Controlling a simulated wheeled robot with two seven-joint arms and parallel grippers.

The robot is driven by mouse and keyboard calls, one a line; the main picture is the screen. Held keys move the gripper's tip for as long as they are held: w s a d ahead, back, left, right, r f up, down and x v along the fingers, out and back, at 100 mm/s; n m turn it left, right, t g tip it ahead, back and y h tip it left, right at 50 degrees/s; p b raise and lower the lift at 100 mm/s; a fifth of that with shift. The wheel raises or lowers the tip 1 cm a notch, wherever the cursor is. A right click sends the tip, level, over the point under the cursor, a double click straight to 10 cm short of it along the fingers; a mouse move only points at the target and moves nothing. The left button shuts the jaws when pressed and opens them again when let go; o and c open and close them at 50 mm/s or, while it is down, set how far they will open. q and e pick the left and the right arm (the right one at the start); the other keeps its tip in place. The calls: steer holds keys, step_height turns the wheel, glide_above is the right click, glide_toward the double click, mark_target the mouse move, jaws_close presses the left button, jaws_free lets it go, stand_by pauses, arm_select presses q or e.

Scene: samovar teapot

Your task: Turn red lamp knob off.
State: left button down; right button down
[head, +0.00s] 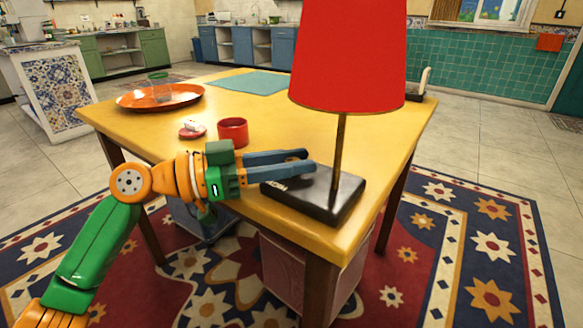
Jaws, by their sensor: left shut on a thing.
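The lamp has a red shade (350,55), a thin brass-coloured pole (338,150) and a dark square base (335,202) near the table's front right corner. My left gripper (307,160) reaches in from the left, its fingers lying low over the back left part of the base, just left of the pole. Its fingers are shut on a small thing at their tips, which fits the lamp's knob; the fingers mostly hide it. I cannot tell whether the lamp is lit. My right gripper is not in view.
The yellow table (270,115) also holds a red mug (233,131), a small red-and-white item (192,129), an orange tray (135,100) with a glass on it, and a teal mat (248,82). A dark object stands behind the lamp. The middle is fairly clear.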

mark_target(247, 191)
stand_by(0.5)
arm_select(q)
steer(key=c, duration=0.6)
jaws_free()
steer(key=shift+d, duration=0.1)
steer(key=shift+v, duration=3.6)
steer(key=shift+w, duration=0.1)
